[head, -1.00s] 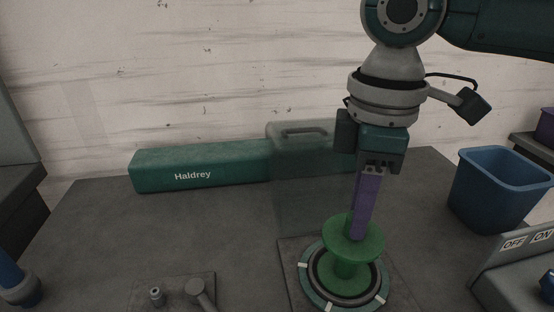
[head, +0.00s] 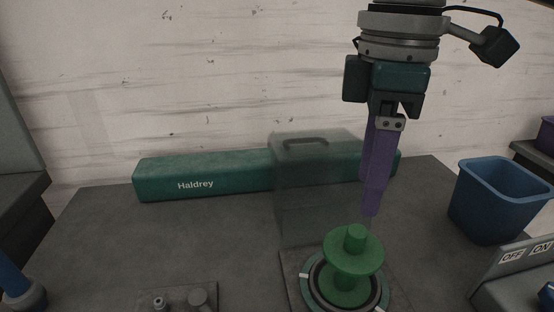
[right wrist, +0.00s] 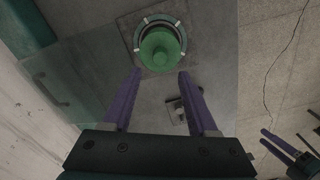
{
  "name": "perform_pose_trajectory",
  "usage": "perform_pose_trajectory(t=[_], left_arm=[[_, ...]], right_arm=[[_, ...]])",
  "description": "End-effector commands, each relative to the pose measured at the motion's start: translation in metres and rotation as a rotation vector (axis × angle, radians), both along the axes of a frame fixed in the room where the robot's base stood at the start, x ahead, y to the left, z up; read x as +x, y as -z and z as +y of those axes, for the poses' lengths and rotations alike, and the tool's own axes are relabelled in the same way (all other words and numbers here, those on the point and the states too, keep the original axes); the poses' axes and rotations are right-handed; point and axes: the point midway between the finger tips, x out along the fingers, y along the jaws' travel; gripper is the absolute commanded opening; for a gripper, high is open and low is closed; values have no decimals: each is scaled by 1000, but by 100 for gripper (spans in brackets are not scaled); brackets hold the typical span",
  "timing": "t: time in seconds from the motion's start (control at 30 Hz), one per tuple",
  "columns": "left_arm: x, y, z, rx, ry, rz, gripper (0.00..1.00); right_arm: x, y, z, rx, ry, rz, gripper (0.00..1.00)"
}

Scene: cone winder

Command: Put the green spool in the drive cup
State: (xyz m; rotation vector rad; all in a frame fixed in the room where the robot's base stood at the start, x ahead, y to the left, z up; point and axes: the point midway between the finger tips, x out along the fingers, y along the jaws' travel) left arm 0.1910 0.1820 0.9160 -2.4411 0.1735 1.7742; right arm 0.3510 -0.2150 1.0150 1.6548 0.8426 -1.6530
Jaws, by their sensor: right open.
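The green spool (head: 354,254) stands in the ringed drive cup (head: 304,277) at the front of the table, its lower flange inside the ring. It looks about upright, though its seating depth is hard to tell. My right gripper (head: 371,213) is open and empty, with its purple fingertips above and behind the spool. In the right wrist view the spool (right wrist: 160,50) lies beyond the open fingers (right wrist: 158,76), clear of both. My left gripper (right wrist: 266,137) shows small at the lower right of that view; its jaw state is unclear.
A see-through cover with a handle (head: 306,142) stands behind the cup, by a green Haldrey housing (head: 205,176). A blue bin (head: 497,200) and an OFF/ON panel (head: 525,258) are on the right. A small plate with pegs (head: 180,298) lies front left.

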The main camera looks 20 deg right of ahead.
Motion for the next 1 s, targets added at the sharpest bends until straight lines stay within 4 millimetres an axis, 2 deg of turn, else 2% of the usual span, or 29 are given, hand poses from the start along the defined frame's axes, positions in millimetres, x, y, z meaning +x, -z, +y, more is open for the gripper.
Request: perform_pose_trajectory(t=[0.03,0.2,0.3,0.37,0.47,0.6,0.7,0.77,0.87,1.0], left_arm=[[0,-4,0,1,1,0,50],[0,-7,1,5,4,0,50],[0,-8,2,8,5,0,50],[0,-8,2,9,6,0,50],[0,-8,3,10,7,1,50],[0,-8,3,11,7,0,50],[0,-8,3,11,7,0,50],[0,-8,3,11,7,0,50],[0,-8,2,9,5,1,50],[0,-8,2,6,4,1,50]], right_arm=[[1,-13,0,1,-1,-3,59],[1,-40,0,1,0,-2,59],[0,-47,1,1,0,0,59],[-2,-45,4,5,-7,-1,59],[-7,-28,21,26,-32,-13,59],[-27,13,65,115,-49,-63,59],[-45,36,95,204,-1,-116,59],[-56,47,108,254,55,-144,59],[-75,61,116,311,193,-188,59],[-104,76,99,313,435,-237,59]])
